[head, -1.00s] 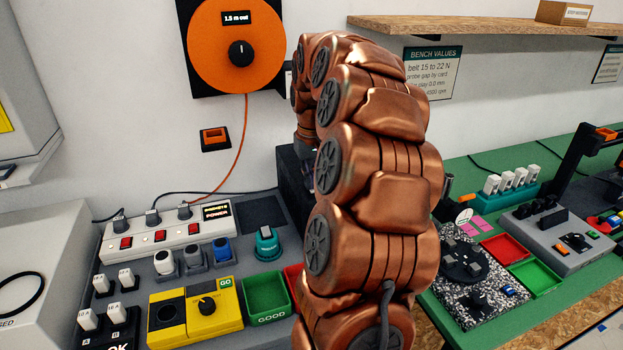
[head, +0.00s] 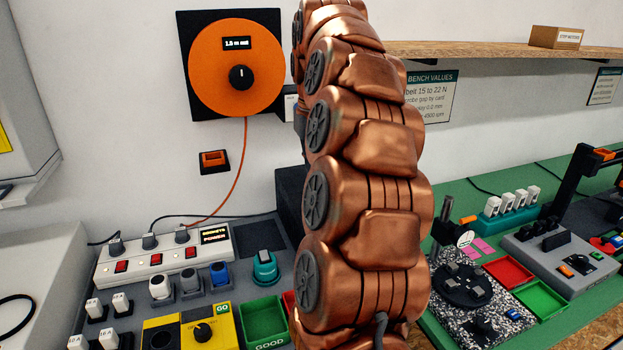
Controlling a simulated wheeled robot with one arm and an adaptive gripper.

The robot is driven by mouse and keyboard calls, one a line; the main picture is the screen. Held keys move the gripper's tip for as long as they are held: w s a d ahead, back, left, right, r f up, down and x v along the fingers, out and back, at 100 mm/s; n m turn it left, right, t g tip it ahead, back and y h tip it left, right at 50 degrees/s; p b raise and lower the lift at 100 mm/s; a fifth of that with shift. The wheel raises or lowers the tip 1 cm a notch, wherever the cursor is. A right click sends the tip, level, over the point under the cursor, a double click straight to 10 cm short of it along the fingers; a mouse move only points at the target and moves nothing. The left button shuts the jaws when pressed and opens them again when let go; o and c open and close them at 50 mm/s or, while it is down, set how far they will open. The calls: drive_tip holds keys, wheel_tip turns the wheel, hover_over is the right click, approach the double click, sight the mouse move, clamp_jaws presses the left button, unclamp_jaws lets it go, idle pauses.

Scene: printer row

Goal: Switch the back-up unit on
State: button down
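I cannot tell for certain which thing is the back-up unit. A dark box (head: 289,195) stands at the back of the grey bench, mostly hidden behind my copper arm; no label or switch on it shows. A small orange switch (head: 214,160) in a black frame is on the wall. My arm rises through the middle and past the top edge; my gripper does not show.
An orange reel (head: 215,75) hangs on the wall, with a cable running down. Capped items, a yellow unit (head: 203,331) and a green tray (head: 264,322) crowd the bench front. A green bench (head: 453,195) stands right, below a wooden shelf (head: 470,50).

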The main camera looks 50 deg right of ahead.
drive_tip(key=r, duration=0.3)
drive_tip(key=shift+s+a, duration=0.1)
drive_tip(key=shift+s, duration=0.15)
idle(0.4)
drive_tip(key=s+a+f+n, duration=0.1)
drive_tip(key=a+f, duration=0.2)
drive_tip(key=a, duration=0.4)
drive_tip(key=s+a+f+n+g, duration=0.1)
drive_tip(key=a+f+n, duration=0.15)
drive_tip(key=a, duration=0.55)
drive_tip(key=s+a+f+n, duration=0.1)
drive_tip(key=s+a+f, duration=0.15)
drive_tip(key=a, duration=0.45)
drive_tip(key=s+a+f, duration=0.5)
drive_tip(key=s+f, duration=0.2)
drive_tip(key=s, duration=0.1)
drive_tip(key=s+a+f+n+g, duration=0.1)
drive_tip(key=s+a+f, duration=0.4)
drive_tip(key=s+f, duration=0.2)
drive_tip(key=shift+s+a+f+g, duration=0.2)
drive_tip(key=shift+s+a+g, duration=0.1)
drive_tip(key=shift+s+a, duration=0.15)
